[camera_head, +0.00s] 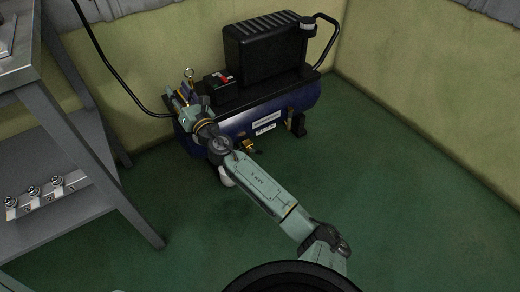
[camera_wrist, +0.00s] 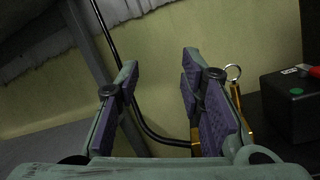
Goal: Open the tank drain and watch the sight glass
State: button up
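The compressor's dark blue tank (camera_head: 290,103) lies on the green floor against the wall. A small brass fitting (camera_head: 248,145) shows low on its front, beside my forearm; I cannot tell whether it is the drain. A pale rounded part (camera_head: 226,178) shows under my arm; I cannot tell what it is. My gripper (camera_head: 184,97) is at the tank's left end, near a brass fitting with a pull ring (camera_head: 189,73). In the wrist view my gripper (camera_wrist: 160,82) is open and empty, with the ring (camera_wrist: 233,72) just beyond the right finger. No sight glass is clearly visible.
A black motor cover (camera_head: 262,48) and a black switch box with a red switch (camera_head: 222,80) sit on the tank. A black hose (camera_head: 97,48) hangs at the left. A grey metal shelf (camera_head: 75,150) stands left. The floor at right (camera_head: 400,190) is clear.

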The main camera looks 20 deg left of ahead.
jog(key=w+d+f+n+h, duration=0.1)
jog(key=w+d+f, duration=0.1)
jog(key=f, duration=0.4)
jog(key=w+d+f+n+h+b, duration=0.1)
jog(key=w+d+f, duration=0.1)
jog(key=d+f, duration=0.2)
jog(key=w+d+f+n+h+b, duration=0.1)
jog(key=d+f, duration=0.3)
jog(key=f, duration=0.4)
jog(key=shift+w+d+f+n+t+h, duration=0.15)
jog(key=shift+w+n+t+h, duration=0.25)
jog(key=shift+w, duration=0.45)
jog(key=n+h+b, duration=0.2)
jog(key=n+h, duration=0.3)
jog(key=n, duration=0.1)
send_near(259, 153)
jog(key=shift+b+x, duration=2.8)
jog(key=shift+x, duration=2.45)
jog(key=shift+d+f, duration=0.1)
jog(key=shift+f, duration=0.05)
grip_shut()
